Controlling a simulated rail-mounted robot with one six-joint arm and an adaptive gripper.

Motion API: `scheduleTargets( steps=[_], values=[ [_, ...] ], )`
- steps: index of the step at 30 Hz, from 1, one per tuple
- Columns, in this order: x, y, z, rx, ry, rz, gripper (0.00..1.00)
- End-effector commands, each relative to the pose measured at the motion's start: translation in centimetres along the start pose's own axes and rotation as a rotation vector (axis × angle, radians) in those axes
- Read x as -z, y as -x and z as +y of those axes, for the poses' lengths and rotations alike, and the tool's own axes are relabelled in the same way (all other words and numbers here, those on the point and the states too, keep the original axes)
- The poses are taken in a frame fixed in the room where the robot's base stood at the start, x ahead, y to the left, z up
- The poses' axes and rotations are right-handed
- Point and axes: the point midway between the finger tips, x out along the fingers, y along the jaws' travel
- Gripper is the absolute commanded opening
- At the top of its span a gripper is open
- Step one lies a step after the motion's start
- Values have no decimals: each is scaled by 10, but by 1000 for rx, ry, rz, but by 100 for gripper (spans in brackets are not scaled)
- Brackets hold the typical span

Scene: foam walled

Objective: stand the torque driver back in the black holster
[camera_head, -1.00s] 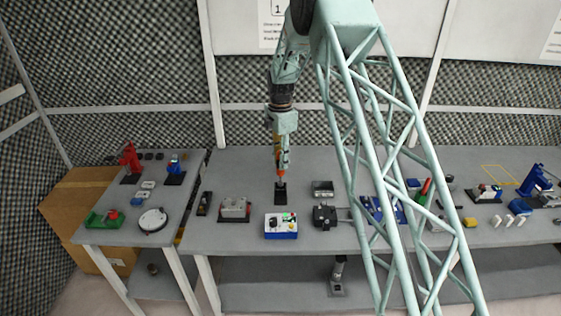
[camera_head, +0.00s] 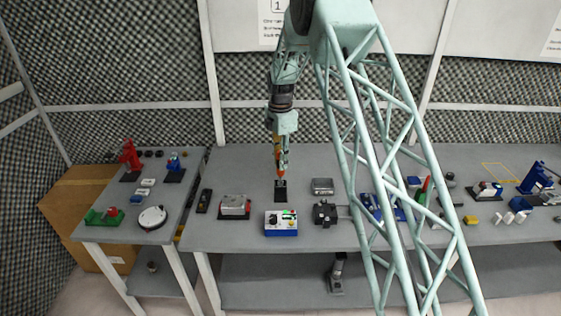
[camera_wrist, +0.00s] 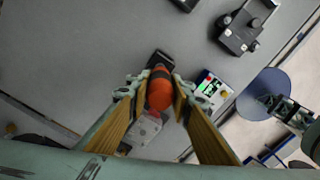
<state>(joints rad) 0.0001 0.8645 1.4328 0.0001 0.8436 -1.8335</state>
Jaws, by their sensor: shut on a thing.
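The torque driver has an orange body (camera_head: 282,167) and hangs roughly upright below my gripper (camera_head: 281,153). In the wrist view, my gripper (camera_wrist: 156,88) is shut on the orange driver (camera_wrist: 159,92), one yellow-brown finger on each side. The black holster (camera_head: 280,194) stands on the workbench directly below the driver. In the wrist view, part of the holster (camera_wrist: 161,57) shows just beyond the driver's end. The driver's lower end is at or just above the holster in the head view; I cannot tell whether it is inside.
A blue-and-white control box (camera_head: 281,229) stands in front of the holster, a grey box (camera_head: 236,206) to its left, and a metal tray (camera_head: 322,186) and black fixture (camera_head: 325,213) to its right. The bench (camera_head: 253,172) behind the holster is clear.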

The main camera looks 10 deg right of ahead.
Motion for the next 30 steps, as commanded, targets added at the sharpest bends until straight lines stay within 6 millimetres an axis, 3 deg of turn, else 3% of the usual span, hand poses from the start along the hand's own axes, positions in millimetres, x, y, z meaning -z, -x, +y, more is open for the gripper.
scheduleTargets(
  steps=[30],
  values=[
    [0, -15, 0, 0, 0, 0, 8]
  ],
)
